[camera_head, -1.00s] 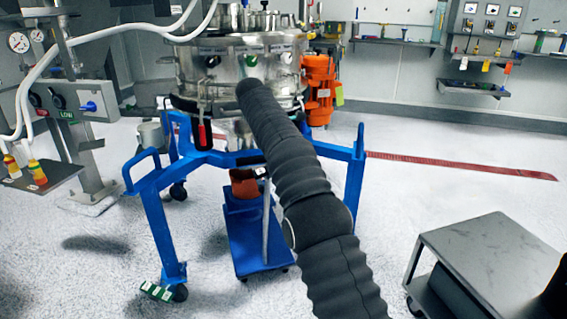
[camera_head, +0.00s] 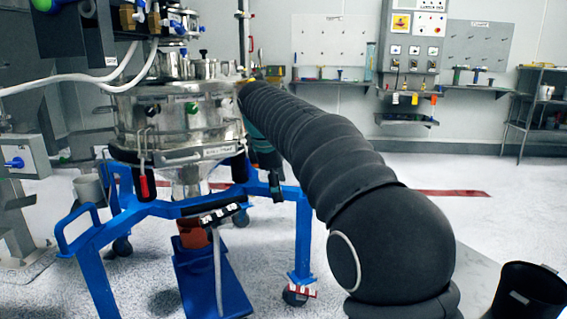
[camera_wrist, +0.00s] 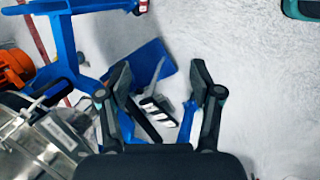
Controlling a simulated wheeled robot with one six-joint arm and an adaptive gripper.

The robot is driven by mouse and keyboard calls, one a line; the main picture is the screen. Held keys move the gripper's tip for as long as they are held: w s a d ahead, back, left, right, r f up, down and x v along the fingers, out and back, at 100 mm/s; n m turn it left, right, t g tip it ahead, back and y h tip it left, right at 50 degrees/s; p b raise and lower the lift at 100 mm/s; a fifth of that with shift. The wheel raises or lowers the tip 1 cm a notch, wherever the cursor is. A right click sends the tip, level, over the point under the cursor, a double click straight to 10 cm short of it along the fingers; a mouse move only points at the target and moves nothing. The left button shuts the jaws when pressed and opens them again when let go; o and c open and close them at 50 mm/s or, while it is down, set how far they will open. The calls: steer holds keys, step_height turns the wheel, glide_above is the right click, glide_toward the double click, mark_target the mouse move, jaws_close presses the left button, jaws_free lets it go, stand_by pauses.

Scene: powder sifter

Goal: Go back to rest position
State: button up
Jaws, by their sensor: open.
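My gripper (camera_wrist: 162,78) is open and empty in the wrist view, with its two dark fingers spread over the floor and blue frame. In the head view my dark ribbed arm reaches from the lower right toward the steel sifter (camera_head: 180,125). The gripper end is mostly hidden behind the arm, to the right of the sifter body. The sifter stands on a blue wheeled frame (camera_head: 75,238). In the wrist view the sifter's steel body (camera_wrist: 40,140) is at the lower left, and an orange motor (camera_wrist: 14,66) is above it.
A blue trolley base (camera_head: 215,285) is under the sifter. A black bin (camera_head: 530,290) is at the lower right. Control panels and hoses are on the left. Wall shelves with tools (camera_head: 405,120) and a rack (camera_head: 540,110) are at the back. Open floor lies at the right middle.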

steer(key=s+d+m+t+y, duration=0.1)
steer(key=s+d+m, duration=0.9)
steer(key=s, duration=0.8)
steer(key=s+d+f+m, duration=0.3)
steer(key=s+f, duration=0.3)
steer(key=s, duration=0.2)
steer(key=s+d+f+m+t+y, duration=0.1)
steer(key=s+d+f+m, duration=0.3)
steer(key=s+f, duration=0.3)
steer(key=shift+s, duration=1.05)
